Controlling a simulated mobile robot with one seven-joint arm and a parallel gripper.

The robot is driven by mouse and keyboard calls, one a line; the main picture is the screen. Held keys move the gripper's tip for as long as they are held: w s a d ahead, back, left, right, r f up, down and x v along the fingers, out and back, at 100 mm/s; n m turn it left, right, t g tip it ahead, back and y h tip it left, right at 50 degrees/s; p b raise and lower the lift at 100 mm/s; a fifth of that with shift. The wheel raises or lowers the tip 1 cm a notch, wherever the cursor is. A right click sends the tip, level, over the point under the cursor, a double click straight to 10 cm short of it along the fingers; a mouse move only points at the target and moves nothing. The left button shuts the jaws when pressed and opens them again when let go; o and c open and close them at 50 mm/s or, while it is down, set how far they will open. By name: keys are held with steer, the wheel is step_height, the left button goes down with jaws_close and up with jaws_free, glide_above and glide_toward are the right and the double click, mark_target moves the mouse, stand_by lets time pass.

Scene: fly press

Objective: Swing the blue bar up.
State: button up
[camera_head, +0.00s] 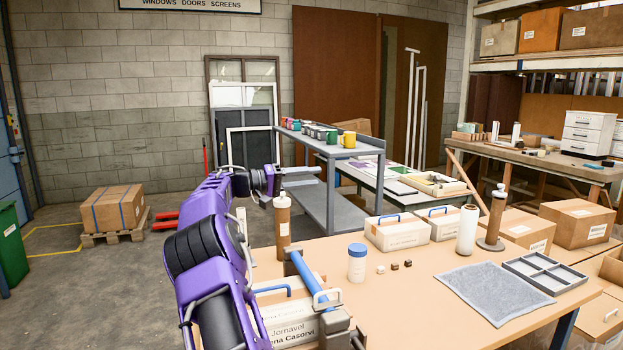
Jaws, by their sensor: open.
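The blue bar (308,278) is at the bottom centre, near the front edge of the table. It slopes from a grey part at its upper left end down to a metal bracket (327,299) at its lower right. A dark grey block (338,325) sits below the bracket, partly cut off by the picture's bottom edge. My gripper (316,176) is high above and behind the bar, pointing right. Its two pale fingers are apart with nothing between them, and it does not touch the bar. My purple arm rises just left of the bar.
Boxes with blue handles (397,232) stand on the wooden table (430,280). Beside them are a brown cylinder (283,222), a blue-lidded jar (357,262), a grey mat (492,291) and a divided tray (545,273). A grey shelf cart (335,150) stands behind. The table's front middle is clear.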

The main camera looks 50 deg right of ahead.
steer(key=v, duration=1.6)
steer(key=shift+w+a, duration=0.15)
steer(key=shift+a, duration=0.2)
steer(key=shift+r, duration=0.1)
